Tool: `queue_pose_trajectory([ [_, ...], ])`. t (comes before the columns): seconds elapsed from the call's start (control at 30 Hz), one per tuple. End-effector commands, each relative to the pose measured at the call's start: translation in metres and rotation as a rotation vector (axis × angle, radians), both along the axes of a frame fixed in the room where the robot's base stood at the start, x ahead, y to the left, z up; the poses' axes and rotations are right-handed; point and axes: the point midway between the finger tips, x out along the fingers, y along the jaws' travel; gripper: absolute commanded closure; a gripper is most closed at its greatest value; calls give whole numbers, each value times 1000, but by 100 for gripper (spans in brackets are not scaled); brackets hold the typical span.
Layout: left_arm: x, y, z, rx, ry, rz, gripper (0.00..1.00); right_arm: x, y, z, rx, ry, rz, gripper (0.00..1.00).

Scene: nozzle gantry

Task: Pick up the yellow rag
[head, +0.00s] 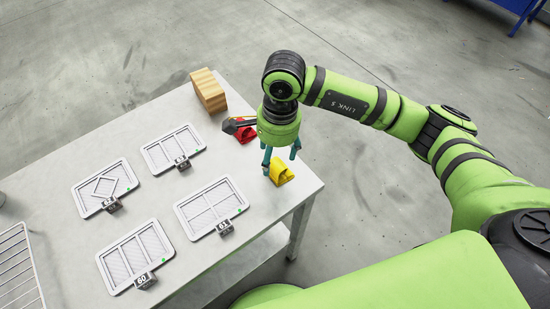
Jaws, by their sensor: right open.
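The yellow rag (282,173) lies on the light grey table (160,205), near its right edge. My right gripper (280,170) points down at the rag from above, with one teal finger on each side of it. The fingers are apart and the gripper is open. I cannot tell whether the fingertips touch the rag. The upper part of the rag is partly hidden by the gripper. My left gripper is not in view.
A red rag (246,134) and a dark-and-orange tool lie just behind my right gripper. A wooden block (209,91) stands at the table's back corner. Several framed grey panels with numbered tags cover the table's middle and left. A wire rack (18,270) is at the left edge.

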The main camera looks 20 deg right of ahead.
Motion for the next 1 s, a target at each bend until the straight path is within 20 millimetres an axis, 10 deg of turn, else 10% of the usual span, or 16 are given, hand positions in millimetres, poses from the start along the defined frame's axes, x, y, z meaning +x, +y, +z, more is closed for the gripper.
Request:
queue_pose_trajectory([
  [0.9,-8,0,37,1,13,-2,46,10,-13,-69,-81,-15,3,31],
  [1.0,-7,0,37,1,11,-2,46,10,-13,-68,-81,-15,3,71],
])
